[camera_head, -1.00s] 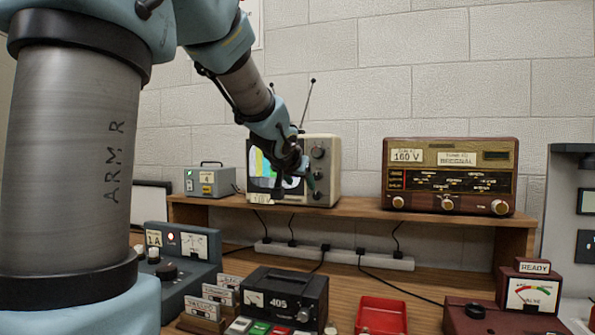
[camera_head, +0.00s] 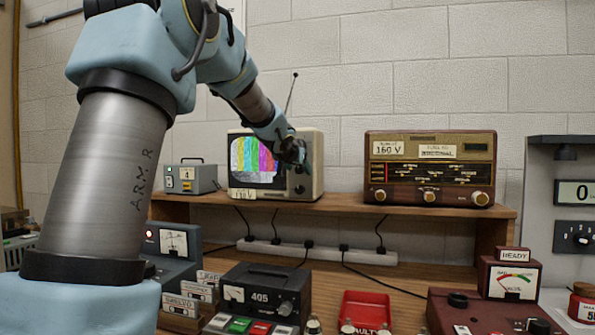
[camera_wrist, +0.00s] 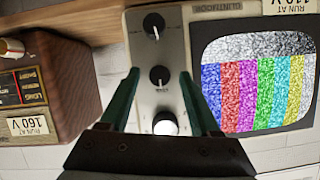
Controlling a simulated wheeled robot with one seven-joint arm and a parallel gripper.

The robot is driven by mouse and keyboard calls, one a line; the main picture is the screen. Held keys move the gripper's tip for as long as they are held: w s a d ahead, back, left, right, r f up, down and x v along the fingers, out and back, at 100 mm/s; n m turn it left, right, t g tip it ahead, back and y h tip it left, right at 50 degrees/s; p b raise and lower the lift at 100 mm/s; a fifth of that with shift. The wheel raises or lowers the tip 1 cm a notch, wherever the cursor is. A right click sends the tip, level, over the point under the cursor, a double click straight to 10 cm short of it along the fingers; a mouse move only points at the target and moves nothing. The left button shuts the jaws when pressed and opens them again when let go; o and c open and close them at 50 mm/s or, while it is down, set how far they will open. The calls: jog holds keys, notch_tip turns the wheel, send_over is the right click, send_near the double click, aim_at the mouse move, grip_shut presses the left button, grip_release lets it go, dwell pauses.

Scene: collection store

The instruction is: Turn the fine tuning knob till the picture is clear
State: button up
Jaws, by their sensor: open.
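The television (camera_head: 312,182) stands on the shelf with colour bars on its screen (camera_head: 250,158). The bars are grainy, and grey snow fills a band of the screen in the wrist view (camera_wrist: 262,48). Its pale control panel (camera_wrist: 137,55) carries a black outer knob (camera_wrist: 153,25), a black middle knob (camera_wrist: 158,76) and a bright white knob (camera_wrist: 165,123). I cannot read which is fine tuning. My gripper (camera_wrist: 160,77) is open, its green fingers either side of the middle knob in the picture; contact cannot be told. In the head view my gripper (camera_head: 303,160) hides most of the panel.
A wooden radio (camera_head: 429,168) labelled 160 V stands right of the television. A small grey box (camera_head: 190,178) is to its left. Below are a 405 unit (camera_head: 265,294), a red tray (camera_head: 366,312), and a READY meter (camera_head: 513,278). Shelf space between television and radio is clear.

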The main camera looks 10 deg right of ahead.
grip_shut()
dwell(0.6)
